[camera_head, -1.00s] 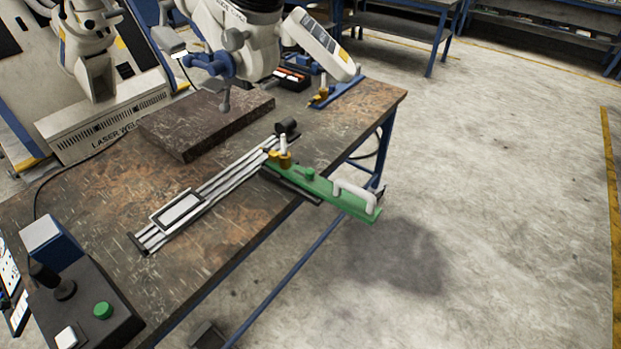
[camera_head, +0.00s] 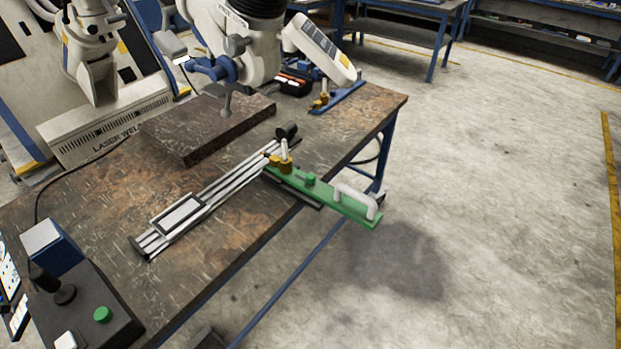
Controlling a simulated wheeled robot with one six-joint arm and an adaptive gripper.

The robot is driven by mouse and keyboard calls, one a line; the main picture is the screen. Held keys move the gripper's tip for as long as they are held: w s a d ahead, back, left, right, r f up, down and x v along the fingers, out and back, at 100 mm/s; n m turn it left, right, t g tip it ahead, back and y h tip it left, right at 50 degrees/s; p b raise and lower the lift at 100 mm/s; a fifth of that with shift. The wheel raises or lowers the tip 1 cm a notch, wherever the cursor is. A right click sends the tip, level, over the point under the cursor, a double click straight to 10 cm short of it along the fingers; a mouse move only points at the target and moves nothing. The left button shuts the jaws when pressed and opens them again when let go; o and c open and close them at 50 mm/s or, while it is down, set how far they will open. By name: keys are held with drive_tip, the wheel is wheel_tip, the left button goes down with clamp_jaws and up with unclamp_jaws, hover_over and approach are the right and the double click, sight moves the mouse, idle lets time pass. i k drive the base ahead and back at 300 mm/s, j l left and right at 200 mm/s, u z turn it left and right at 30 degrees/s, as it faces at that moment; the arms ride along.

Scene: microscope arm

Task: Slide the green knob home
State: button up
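A small green knob (camera_head: 310,180) stands up from a long green plate (camera_head: 331,200). The plate juts past the right edge of the table and has a white, arched handle (camera_head: 356,198) near its outer end. Its inner end meets a silver slotted rail (camera_head: 217,187) beside a yellow clamp piece (camera_head: 280,165) with a pale upright pin. The contact between plate and rail is too small to make out. My gripper is not in view.
The rail lies on a worn brown table (camera_head: 110,195) with a thick dark slab (camera_head: 205,128) behind it. A white microscope body (camera_head: 225,40) hangs above the slab. A control box with a green button (camera_head: 102,314) is at lower left. Floor right of the table is clear.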

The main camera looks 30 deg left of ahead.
sight(310, 177)
drive_tip(key=i+j+u, duration=0.1)
drive_tip(key=u, duration=0.25)
drive_tip(key=i+u, duration=0.45)
drive_tip(key=u, duration=0.25)
